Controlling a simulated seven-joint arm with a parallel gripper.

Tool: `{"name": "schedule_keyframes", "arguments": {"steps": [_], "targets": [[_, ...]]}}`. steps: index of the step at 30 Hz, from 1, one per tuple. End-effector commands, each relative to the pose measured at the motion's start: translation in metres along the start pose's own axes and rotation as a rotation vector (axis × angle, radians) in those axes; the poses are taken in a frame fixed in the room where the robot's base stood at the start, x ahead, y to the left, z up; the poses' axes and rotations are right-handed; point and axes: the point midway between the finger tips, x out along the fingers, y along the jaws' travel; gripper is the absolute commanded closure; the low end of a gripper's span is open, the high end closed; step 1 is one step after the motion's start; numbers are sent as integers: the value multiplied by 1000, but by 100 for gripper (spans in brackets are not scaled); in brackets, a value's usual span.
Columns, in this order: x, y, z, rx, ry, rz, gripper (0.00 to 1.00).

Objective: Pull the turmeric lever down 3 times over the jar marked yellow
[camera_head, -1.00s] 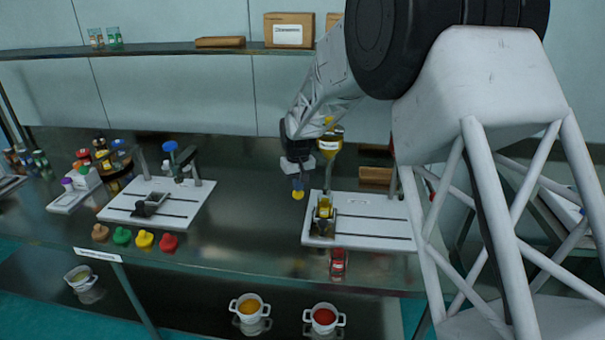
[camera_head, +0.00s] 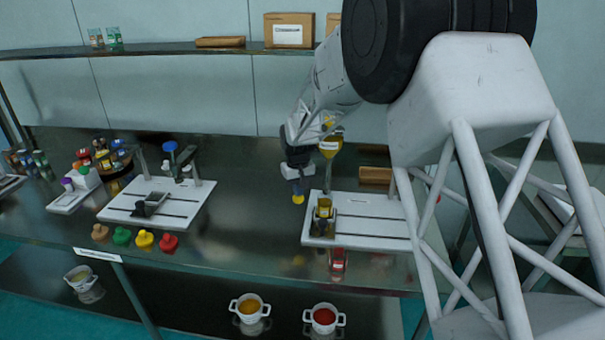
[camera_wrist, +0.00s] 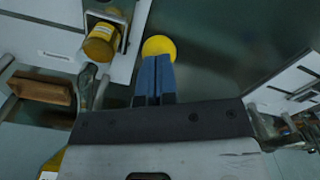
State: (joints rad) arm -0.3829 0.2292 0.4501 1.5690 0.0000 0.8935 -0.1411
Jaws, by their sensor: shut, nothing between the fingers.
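My gripper (camera_head: 298,190) has its blue fingers together and empty, pointing down beside the right-hand station. A yellow ball knob (camera_head: 298,199) shows just below the fingertips; it also shows past them in the wrist view (camera_wrist: 159,47). Whether they touch is unclear. The knob's rod is hidden. A yellow hopper (camera_head: 329,148) with a white label stands behind, right of the gripper, partly covered by my arm. A jar with yellow contents (camera_wrist: 102,40) stands in a holder on the white board (camera_head: 375,224), to the left of the fingers in the wrist view. Its label is not readable.
A red jar (camera_head: 338,262) stands at the table's front edge. Another white station board (camera_head: 125,208) is at left, with green (camera_head: 122,236), yellow (camera_head: 144,239) and red (camera_head: 168,242) caps before it. Dark tabletop between the stations is clear.

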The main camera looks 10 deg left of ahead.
Motion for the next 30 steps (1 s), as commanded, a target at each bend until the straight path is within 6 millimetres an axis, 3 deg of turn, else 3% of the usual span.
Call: {"name": "schedule_keyframes", "arguments": {"steps": [8,30], "targets": [[-4,0,0,0,1,0,100],[-55,0,0,0,1,0,100]]}}
